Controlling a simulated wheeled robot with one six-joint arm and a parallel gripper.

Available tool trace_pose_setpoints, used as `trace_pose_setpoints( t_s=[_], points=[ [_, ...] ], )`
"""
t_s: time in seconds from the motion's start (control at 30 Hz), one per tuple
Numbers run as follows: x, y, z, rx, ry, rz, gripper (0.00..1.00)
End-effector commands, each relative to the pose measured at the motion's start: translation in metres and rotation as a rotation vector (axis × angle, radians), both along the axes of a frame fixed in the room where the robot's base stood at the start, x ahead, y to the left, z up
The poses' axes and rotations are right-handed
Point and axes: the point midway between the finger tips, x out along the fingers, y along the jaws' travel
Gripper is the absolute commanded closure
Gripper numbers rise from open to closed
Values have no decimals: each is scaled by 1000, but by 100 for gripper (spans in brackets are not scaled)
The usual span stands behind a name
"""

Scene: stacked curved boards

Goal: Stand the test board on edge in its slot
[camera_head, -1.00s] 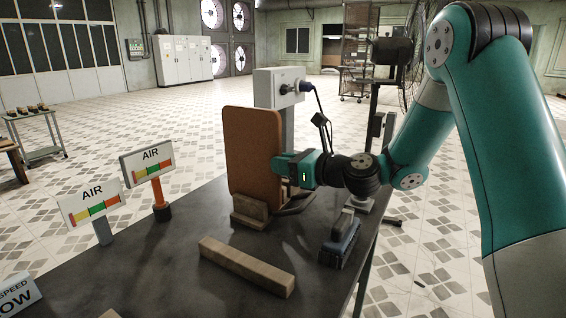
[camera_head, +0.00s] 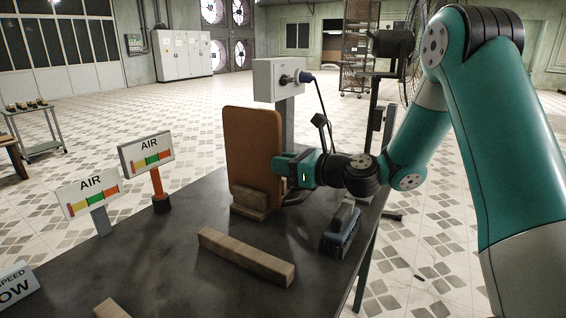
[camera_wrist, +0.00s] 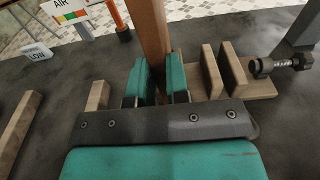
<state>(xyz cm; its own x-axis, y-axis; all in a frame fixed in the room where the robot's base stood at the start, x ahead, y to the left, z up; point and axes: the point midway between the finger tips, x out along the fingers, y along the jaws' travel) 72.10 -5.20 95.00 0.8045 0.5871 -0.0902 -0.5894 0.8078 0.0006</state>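The test board (camera_head: 253,148) is a tall brown panel with rounded corners, standing upright at the far part of the dark table. My gripper (camera_head: 282,165) is shut on its right edge. In the wrist view the board (camera_wrist: 149,35) shows edge-on between the two teal fingers of my gripper (camera_wrist: 158,80). A wooden holder (camera_head: 249,201) stands at the board's foot and hides its lower edge in the head view. In the wrist view wooden uprights (camera_wrist: 211,72) with a gap between them stand right of the fingers. I cannot tell whether the board's foot is in a slot.
A long wooden bar (camera_head: 245,257) lies on the table in front. A dark blue-grey tool (camera_head: 341,230) lies near the right edge. Two AIR signs (camera_head: 147,152) stand at left. A grey box on a post (camera_head: 279,80) with a cable rises behind the board.

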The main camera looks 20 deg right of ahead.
Motion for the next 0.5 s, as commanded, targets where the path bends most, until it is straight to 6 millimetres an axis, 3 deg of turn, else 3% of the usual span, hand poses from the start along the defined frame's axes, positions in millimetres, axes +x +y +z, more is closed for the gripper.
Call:
trace_pose_setpoints(
  t_s=[0.07, 0.5],
  points=[
    [0, 0, 1, 1, -2, 0, 72],
    [-7, -6, 1, -1, 1, -2, 72]
  ],
)
